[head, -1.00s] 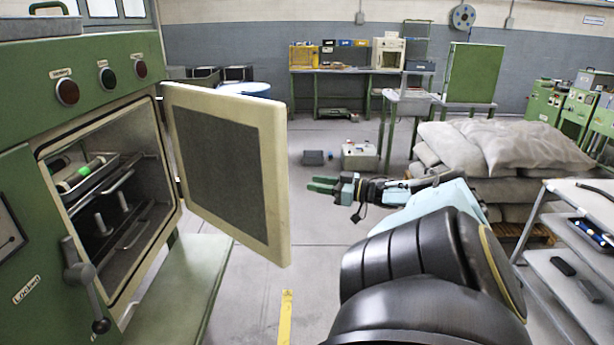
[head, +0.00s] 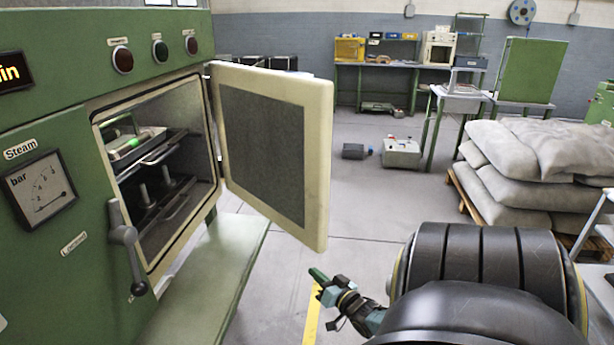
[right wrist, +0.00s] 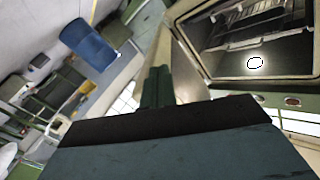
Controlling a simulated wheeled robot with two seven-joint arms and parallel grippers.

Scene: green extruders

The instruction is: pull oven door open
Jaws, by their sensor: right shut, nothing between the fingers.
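The oven door (head: 322,165) stands swung wide open in the head view, a cream frame around a dark panel. The green oven's chamber (head: 195,150) is exposed to its left, with racks and a tray (head: 135,143) holding a green-ended item inside. A dark lever handle (head: 124,240) is on the oven front. My right gripper (head: 317,276) is shut and empty, below the door's lower outer corner and apart from it in the picture. The right wrist view also shows the gripper's fingers (right wrist: 157,87), together, with the oven opening at the upper right. My left gripper is not in view.
A green ledge (head: 225,270) runs along the floor below the oven. Stacked grey sacks (head: 530,150) on a pallet stand at the right. A grey box (head: 401,152) lies on the floor behind.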

